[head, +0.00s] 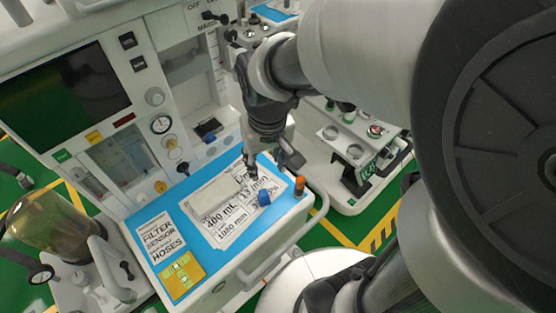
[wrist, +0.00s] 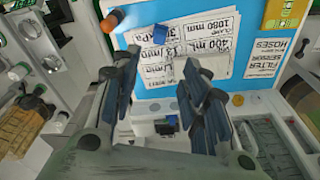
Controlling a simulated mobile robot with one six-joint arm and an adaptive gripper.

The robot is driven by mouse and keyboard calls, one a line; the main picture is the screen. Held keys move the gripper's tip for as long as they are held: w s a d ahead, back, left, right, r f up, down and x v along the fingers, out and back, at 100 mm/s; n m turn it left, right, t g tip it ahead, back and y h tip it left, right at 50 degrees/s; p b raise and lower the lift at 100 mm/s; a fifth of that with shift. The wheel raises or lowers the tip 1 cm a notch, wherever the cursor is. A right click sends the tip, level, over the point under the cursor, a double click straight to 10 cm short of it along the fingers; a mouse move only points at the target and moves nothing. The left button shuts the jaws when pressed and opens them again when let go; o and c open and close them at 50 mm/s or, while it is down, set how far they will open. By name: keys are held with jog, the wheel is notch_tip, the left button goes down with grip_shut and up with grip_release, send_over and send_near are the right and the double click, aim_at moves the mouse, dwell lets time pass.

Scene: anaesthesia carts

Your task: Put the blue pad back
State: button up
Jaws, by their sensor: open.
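A blue sheet (head: 148,213) covers the cart's worktop and also shows in the wrist view (wrist: 240,88). White printed labels (head: 237,228) lie on it. A small blue piece (head: 264,193) sits on the labels near the orange cylinder; in the wrist view it is beyond my fingertips (wrist: 160,34). I cannot tell for sure which of these is the blue pad. My gripper (wrist: 162,62) is open, with nothing between its fingers. In the head view my gripper (head: 256,172) points down over the right part of the worktop, just behind the small blue piece.
An orange cylinder (head: 299,186) stands at the worktop's right corner. A pale block (head: 214,193) lies on the labels. A yellow card (head: 182,276) is at the front left. The machine's panel with gauge (head: 161,124) rises behind. A second cart (head: 340,150) stands to the right.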

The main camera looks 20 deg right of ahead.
jog(key=s+r+t, duration=0.3)
jog(key=s+r, duration=0.6)
jog(key=s, duration=0.2)
jog(key=shift+s+n, duration=0.25)
jog(key=shift+n, duration=0.05)
